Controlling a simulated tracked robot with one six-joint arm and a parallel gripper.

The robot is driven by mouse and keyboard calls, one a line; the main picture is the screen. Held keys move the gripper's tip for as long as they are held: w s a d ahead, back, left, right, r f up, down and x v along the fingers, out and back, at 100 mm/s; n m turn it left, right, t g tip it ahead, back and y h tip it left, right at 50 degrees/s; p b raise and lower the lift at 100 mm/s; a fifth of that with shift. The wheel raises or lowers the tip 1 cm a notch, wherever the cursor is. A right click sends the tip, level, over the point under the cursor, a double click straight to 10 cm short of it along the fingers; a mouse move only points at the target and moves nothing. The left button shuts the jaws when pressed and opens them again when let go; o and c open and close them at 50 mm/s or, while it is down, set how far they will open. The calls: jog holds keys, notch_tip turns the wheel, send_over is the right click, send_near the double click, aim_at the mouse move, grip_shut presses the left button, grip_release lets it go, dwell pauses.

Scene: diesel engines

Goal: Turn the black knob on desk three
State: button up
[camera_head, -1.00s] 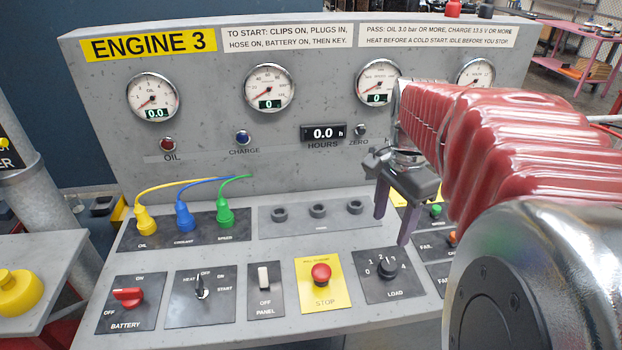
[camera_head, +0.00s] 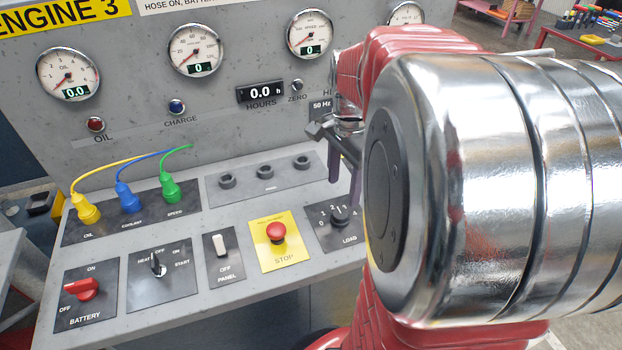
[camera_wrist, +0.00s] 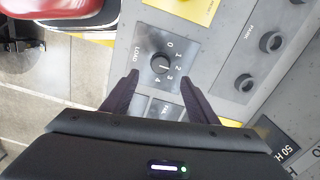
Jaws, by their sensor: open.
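The black knob (camera_head: 340,215) sits on the dark LOAD plate at the right of desk three's sloping panel. The fingers (camera_wrist: 159,80) also show in the wrist view, one on each side below the knob. I cannot tell the exact height gap, and no contact is clear. My arm hides the panel right of the knob.
Left of the LOAD plate are the red STOP button (camera_head: 276,231), the PANEL switch (camera_head: 219,244), the key switch (camera_head: 158,266) and the red BATTERY knob (camera_head: 84,288). Yellow, blue and green plugs (camera_head: 128,198) stand behind. Three dark sockets (camera_head: 265,172) lie behind STOP.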

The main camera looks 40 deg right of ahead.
aim_at(341, 213)
notch_tip(341, 213, down, 9)
jog(key=shift+f, duration=0.15)
dwell(0.4)
